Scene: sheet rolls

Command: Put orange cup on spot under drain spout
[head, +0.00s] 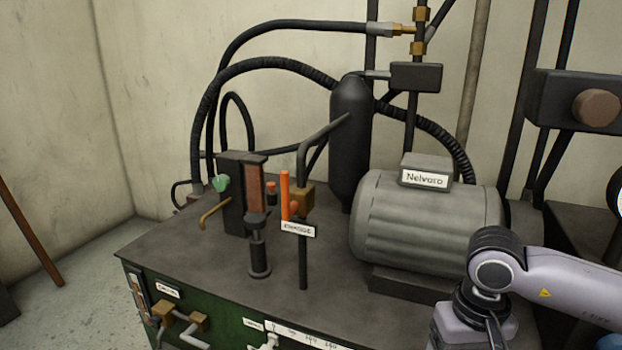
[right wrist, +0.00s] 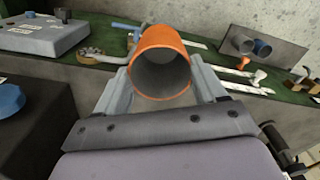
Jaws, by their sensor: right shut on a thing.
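The orange cup (right wrist: 161,41) is between the two fingers of my right gripper (right wrist: 161,80) in the right wrist view, its open mouth facing the camera. The gripper is shut on it. In the head view my right arm enters at the lower right, with the wrist bent down; the fingers and cup are out of that frame. A brass valve with a pale bent pipe (head: 183,320) is on the green cabinet front at the lower left, below a small white label (head: 168,290) that is hard to read. I cannot make out the spot under it. My left gripper is not in view.
The dark cabinet top (head: 215,262) carries a grey motor (head: 425,225), a black cylinder (head: 350,140) and upright pipes with an orange lever (head: 285,195). In the right wrist view a plate with two round stubs (right wrist: 262,46) and small valve handles (right wrist: 243,63) lie beyond the cup.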

